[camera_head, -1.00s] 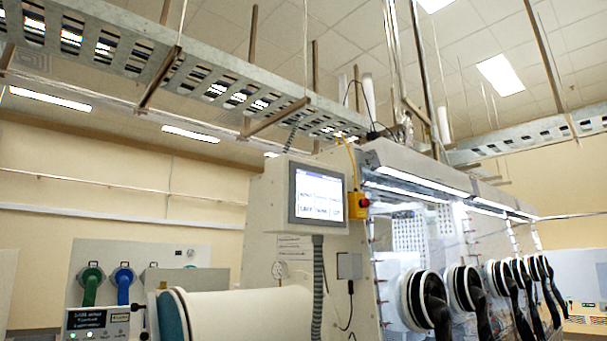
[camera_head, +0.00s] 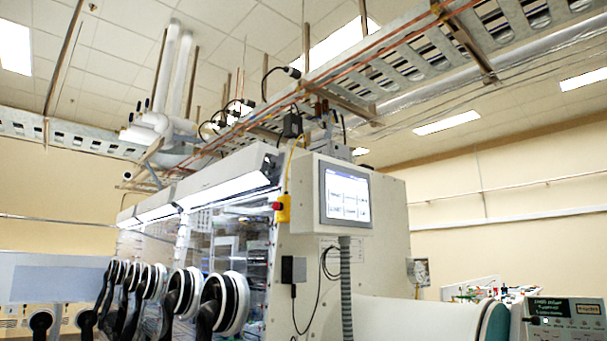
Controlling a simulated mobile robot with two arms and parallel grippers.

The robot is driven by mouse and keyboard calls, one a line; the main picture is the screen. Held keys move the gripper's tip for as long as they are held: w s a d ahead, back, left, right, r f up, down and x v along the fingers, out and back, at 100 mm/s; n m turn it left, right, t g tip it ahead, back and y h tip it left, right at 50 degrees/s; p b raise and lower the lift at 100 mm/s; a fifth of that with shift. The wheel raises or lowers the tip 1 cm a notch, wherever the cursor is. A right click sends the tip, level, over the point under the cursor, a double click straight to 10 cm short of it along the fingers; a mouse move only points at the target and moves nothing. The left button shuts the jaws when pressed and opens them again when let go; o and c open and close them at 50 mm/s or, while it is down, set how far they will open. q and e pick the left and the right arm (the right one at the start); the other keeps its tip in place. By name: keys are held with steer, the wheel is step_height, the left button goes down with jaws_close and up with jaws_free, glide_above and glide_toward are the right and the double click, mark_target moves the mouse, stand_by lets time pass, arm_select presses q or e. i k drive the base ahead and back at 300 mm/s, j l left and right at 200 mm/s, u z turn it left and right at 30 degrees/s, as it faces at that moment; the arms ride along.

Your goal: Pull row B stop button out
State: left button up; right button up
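A stop button with a small red head on a yellow box (camera_head: 283,208) is mounted on the near end of a glovebox row, just left of a touchscreen panel (camera_head: 346,195). The red head (camera_head: 277,206) points left, and I cannot tell whether it is pressed in or out. No label naming the row is readable. Neither of my grippers is in view.
The glovebox row with several round black-and-white glove ports (camera_head: 222,303) runs away to the left. A white antechamber cylinder (camera_head: 425,318) juts out at lower right, beside a small instrument (camera_head: 567,320). Cable trays (camera_head: 440,60) hang overhead.

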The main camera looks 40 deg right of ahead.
mark_target(276, 206)
steer(key=z, duration=1.25)
